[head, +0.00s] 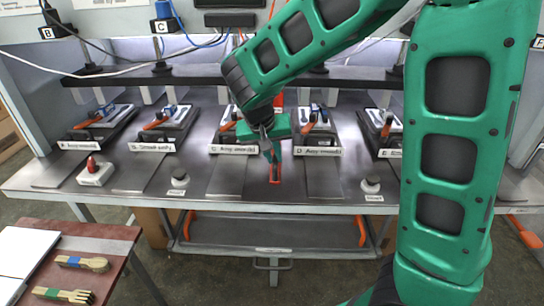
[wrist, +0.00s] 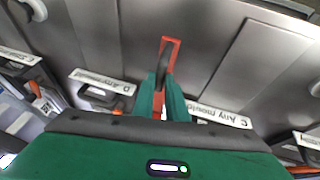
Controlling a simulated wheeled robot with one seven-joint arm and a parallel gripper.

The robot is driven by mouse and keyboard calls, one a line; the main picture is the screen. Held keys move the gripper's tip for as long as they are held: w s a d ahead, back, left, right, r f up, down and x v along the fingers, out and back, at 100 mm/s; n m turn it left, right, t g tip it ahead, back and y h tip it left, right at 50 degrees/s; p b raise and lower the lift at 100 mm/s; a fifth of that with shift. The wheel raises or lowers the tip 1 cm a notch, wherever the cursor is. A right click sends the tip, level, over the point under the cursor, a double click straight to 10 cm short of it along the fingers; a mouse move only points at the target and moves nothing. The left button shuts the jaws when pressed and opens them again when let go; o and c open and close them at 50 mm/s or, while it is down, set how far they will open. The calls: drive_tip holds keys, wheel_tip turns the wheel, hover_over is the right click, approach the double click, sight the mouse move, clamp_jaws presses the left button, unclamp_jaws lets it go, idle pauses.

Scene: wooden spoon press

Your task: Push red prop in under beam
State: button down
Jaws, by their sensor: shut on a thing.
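The red prop (head: 275,173) is at the front middle of the grey press table (head: 215,200), between the C and D stations. My gripper (head: 273,156) is above it with its fingers pointing down, shut on the prop. In the wrist view the red prop (wrist: 171,48) shows as a narrow red frame past the fingertips (wrist: 164,88), with part of it hidden between the fingers. Whether its lower end touches the table I cannot tell. The dark beam (head: 200,79) runs across the back above the mould stations, partly hidden by my arm. A further red part (head: 277,98) shows behind my wrist near the beam.
Mould stations with labels such as C (head: 233,149) and D (head: 317,151) flank the gripper. A red button box (head: 95,173) and round knobs (head: 180,179) (head: 371,185) stand near the front edge. A brown side table (head: 95,245) holds wooden utensils.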

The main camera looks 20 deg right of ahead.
drive_tip(key=w, duration=0.2)
drive_tip(key=w+d, duration=0.1)
drive_tip(key=w, duration=0.1)
drive_tip(key=w+d, duration=0.1)
drive_tip(key=w, duration=0.1)
drive_tip(key=shift+w+d, duration=0.15)
drive_tip(key=shift+d, duration=0.1)
drive_tip(key=shift+w+d+r, duration=0.15)
drive_tip(key=shift+w+d, duration=0.05)
drive_tip(key=shift+w, duration=0.3)
drive_tip(key=c, duration=1.8)
unclamp_jaws()
drive_tip(key=shift+w, duration=0.1)
drive_tip(key=shift+o, duration=0.2)
drive_tip(key=v, duration=1)
drive_tip(key=shift+r, duration=0.25)
drive_tip(key=shift+a, duration=0.1)
